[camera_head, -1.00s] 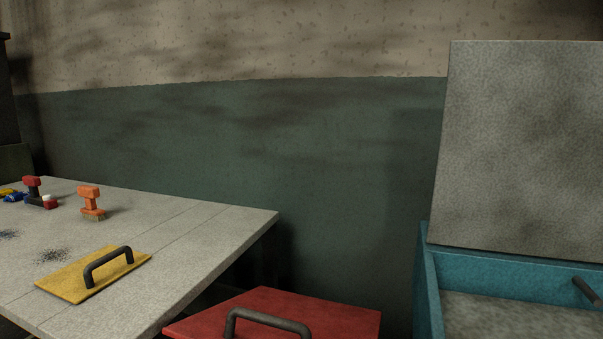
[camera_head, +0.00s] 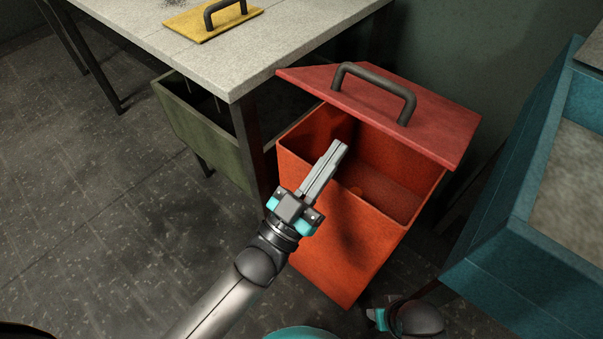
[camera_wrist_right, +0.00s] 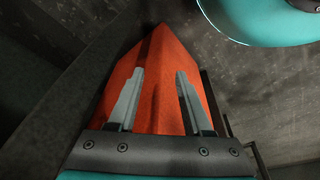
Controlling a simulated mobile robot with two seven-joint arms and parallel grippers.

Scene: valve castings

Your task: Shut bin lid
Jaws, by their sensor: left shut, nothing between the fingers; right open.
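The red-orange bin (camera_head: 345,240) stands on the floor beside the table in the head view. Its red lid (camera_head: 440,134) sits over the far part of the opening, and the near part is open. A dark handle (camera_head: 375,83) arches over the lid. My left gripper (camera_head: 338,146) is shut and empty, in front of the lid and over the bin's opening; I cannot tell whether it touches the bin. In the right wrist view my right gripper (camera_wrist_right: 155,72) is open, with the bin's orange side (camera_wrist_right: 160,88) behind and between its fingers.
The grey table (camera_head: 240,70) carries a yellow plate (camera_head: 195,28) with a dark handle. A green crate (camera_head: 205,130) is under the table. A blue container (camera_head: 520,220) stands close on the right. The floor at left is clear.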

